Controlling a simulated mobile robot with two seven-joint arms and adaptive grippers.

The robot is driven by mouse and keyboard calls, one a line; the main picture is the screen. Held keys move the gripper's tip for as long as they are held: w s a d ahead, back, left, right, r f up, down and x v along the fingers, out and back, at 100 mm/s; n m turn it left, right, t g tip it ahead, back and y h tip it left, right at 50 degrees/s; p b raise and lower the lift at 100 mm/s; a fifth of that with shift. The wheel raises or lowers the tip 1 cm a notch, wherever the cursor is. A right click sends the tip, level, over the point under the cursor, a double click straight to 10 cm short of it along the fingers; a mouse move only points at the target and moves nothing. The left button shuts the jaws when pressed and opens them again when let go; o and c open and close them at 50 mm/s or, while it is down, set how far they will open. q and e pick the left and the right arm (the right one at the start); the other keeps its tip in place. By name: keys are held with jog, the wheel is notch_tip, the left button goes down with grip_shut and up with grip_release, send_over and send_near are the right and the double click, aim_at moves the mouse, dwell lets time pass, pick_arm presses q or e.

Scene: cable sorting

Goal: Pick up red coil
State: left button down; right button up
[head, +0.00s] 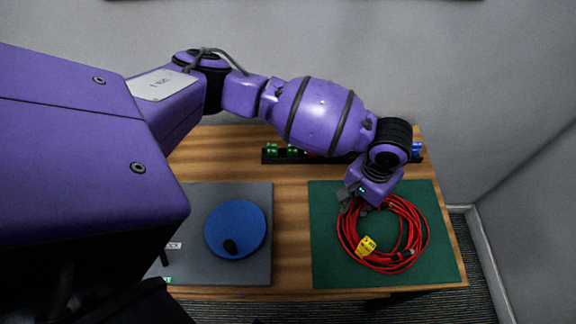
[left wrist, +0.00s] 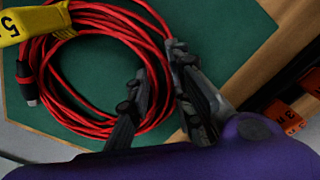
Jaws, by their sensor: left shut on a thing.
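The red coil (head: 346,232) lies on the green mat (head: 325,268) at the right of the table in the head view. It carries a yellow tag (head: 366,246) at its front left, and the tag also shows at the top left of the left wrist view (left wrist: 30,22). My left gripper (head: 352,199) reaches down to the coil's back left edge. In the left wrist view, its fingers (left wrist: 160,75) straddle the red strands of the coil (left wrist: 105,125) and are shut on them. The coil appears still flat on the mat. My right gripper is not in view.
A grey mat (head: 262,262) with a blue disc (head: 238,225) lies on the left of the wooden table (head: 290,215). A black rack (head: 268,155) with coloured items stands at the back, behind my left arm. A wall borders the right side.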

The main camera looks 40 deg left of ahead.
pick_arm(q)
jog(key=shift+d+r, duration=0.1)
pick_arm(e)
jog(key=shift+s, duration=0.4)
pick_arm(q)
jog(key=shift+w+r, duration=0.1)
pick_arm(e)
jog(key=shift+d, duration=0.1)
